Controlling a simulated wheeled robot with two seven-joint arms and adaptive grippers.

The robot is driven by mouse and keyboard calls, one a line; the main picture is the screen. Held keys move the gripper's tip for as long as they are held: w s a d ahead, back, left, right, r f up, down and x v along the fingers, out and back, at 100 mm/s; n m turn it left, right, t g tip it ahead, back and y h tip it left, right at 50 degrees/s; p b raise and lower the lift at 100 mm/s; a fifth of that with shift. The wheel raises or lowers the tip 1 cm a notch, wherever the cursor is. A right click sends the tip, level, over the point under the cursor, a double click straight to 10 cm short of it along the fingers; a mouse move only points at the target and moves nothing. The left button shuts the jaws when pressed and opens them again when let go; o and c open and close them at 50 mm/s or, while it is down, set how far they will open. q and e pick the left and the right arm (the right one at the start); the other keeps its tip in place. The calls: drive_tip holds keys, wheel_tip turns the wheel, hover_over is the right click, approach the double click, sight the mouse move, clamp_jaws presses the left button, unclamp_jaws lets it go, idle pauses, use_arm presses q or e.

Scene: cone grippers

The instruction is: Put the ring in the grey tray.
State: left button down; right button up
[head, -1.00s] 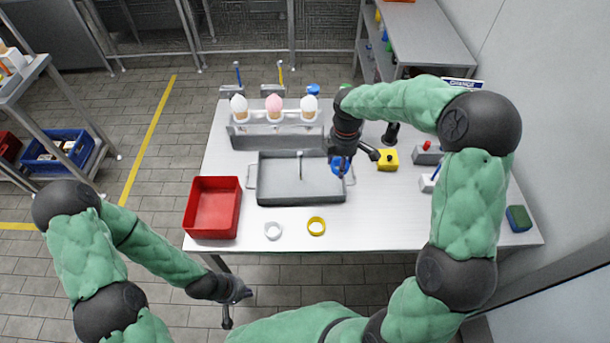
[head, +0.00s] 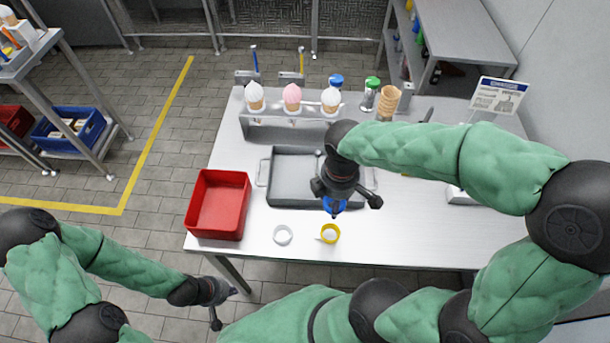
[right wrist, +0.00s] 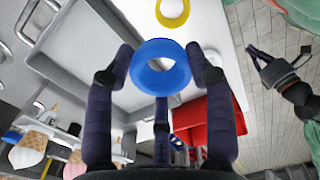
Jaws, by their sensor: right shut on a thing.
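My right gripper (head: 335,203) points down over the front edge of the grey tray (head: 288,180) in the head view. It is shut on a blue ring (right wrist: 140,70), which sits between the fingertips in the right wrist view (right wrist: 160,65). In the head view only part of the blue ring (head: 334,208) shows below the fingers. My right arm hides much of the tray's right side. How high the ring is above the tray or table I cannot tell. My left gripper (head: 227,307) is empty and open, off the table's front left.
A white ring (head: 275,237) and a yellow ring (head: 338,235) lie on the table in front of the tray. A red bin (head: 243,215) stands left of it. Behind is a rack (head: 260,132) with ice cream cones. The table's front right is clear.

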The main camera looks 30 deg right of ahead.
drive_tip(key=w+d+f+b, duration=0.2)
drive_tip(key=w+f, duration=0.1)
drive_tip(key=w+d+f+b, duration=0.1)
drive_tip(key=w+d+f, duration=0.2)
drive_tip(key=w, duration=0.1)
drive_tip(key=w+d+f+b, duration=0.2)
drive_tip(key=w+f, duration=0.1)
drive_tip(key=shift+w+d+f+b, duration=0.2)
drive_tip(key=shift+f+b, duration=0.1)
drive_tip(key=shift+w+d+f, duration=0.1)
drive_tip(key=shift+f, duration=0.1)
drive_tip(key=shift+w+d+f+b, duration=0.15)
drive_tip(key=shift+f+b, duration=0.6)
drive_tip(key=shift+f, duration=0.95)
drive_tip(key=shift+f, duration=0.15)
drive_tip(key=o, duration=0.5)
drive_tip(key=shift+o, duration=0.2)
